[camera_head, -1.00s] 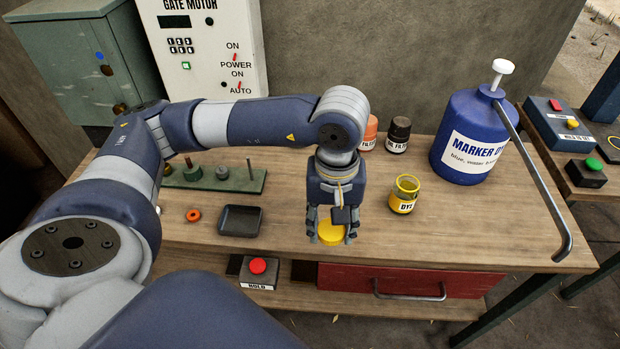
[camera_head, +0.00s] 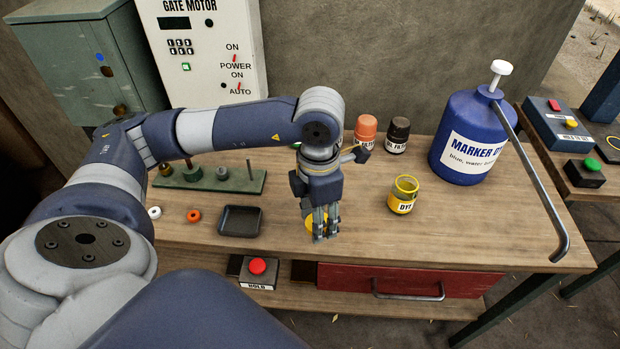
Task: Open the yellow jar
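The yellow jar (camera_head: 402,204), with a "DYE"-type label, stands upright on the workbench right of centre. Its top is open and no lid sits on it. My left gripper (camera_head: 320,228) points down over the front middle of the bench, left of the jar and apart from it. Its fingers are around a round yellow lid (camera_head: 312,222), which is partly hidden by them. Whether the lid touches the bench top is unclear. My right gripper is not in view.
A black tray (camera_head: 240,221) and an orange ring (camera_head: 193,215) lie left of the gripper. An orange filter (camera_head: 365,130) and a black one (camera_head: 398,135) stand behind the jar. A big blue marker bottle (camera_head: 467,140) stands at right. Bench space around the jar is clear.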

